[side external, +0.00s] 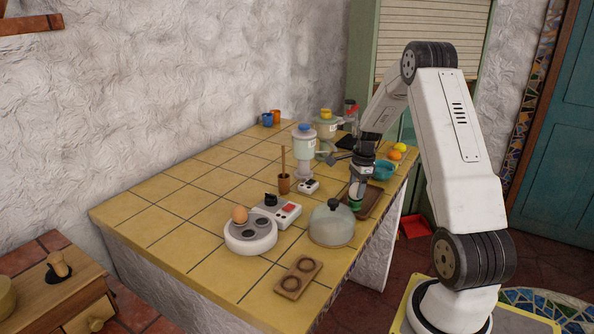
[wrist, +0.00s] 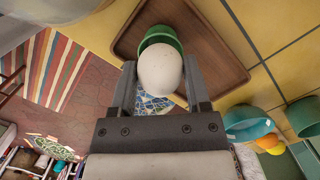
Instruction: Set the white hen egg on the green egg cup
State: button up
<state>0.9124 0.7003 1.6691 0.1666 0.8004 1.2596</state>
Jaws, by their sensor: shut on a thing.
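The white hen egg (wrist: 160,70) is between the fingers of my gripper (wrist: 158,85) in the wrist view, and the gripper is shut on it. The green egg cup (wrist: 160,38) shows just behind the egg, partly hidden by it. In the side view the green egg cup (side external: 356,203) stands on the brown tray (side external: 373,204), directly under my gripper (side external: 357,189). The egg is right at the cup's mouth; I cannot tell whether it touches the cup. The tray (wrist: 218,62) also shows in the wrist view.
A brown egg (side external: 239,214) sits on a round white appliance (side external: 250,239). A wooden two-hollow board (side external: 298,278) lies in front.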

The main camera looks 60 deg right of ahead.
jog(key=shift+f, duration=0.55)
dwell(1.4)
jog(key=o, duration=1)
jog(key=shift+r, duration=0.1)
jog(key=shift+r, duration=3.45)
